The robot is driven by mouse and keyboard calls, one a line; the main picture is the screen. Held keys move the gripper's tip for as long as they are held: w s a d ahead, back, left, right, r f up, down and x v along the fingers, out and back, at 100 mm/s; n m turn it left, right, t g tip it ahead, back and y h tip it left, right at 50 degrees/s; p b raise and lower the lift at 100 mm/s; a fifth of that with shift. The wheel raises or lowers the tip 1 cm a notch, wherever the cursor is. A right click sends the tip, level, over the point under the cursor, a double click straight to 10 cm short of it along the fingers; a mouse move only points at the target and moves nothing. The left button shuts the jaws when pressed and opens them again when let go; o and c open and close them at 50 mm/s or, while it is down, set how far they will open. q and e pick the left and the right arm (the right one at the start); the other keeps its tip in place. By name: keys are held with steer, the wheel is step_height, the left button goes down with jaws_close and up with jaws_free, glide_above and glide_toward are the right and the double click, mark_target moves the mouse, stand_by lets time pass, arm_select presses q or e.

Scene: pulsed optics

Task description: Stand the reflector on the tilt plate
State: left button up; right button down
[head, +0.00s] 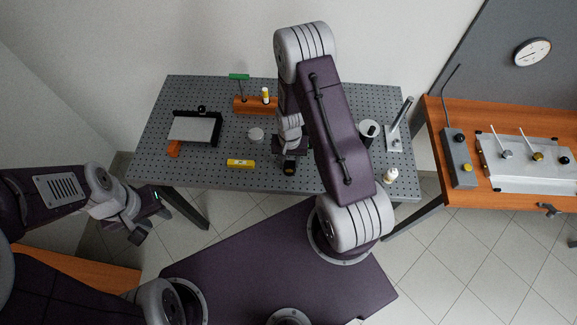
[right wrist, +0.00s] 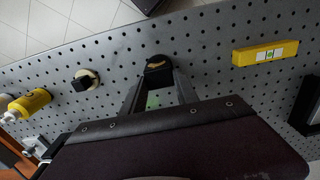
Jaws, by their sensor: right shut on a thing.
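The black piece with a gold-brown face (right wrist: 158,66), which looks like the reflector, is between the fingertips of my right gripper (right wrist: 157,80). In the head view it shows as a small dark piece (head: 290,168) near the table's front edge, below my right gripper (head: 290,154). My right gripper is shut on it; whether it touches the table I cannot tell. A pale plate with a black frame and knob (head: 192,130), probably the tilt plate, lies at the table's left. My left gripper (head: 150,214) is open and empty, off the table's front-left corner.
The perforated table (head: 215,178) holds a yellow level (head: 241,162), a grey disc (head: 256,134), an orange rack (head: 250,106), a cup (head: 369,129), a metal mount (head: 394,138) and a white-and-yellow bottle (head: 390,175). A wooden bench (head: 487,115) stands at the right.

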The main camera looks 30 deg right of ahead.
mark_target(290, 162)
steer(key=shift+r+p, duration=2.55)
steer(key=shift+r, duration=0.5)
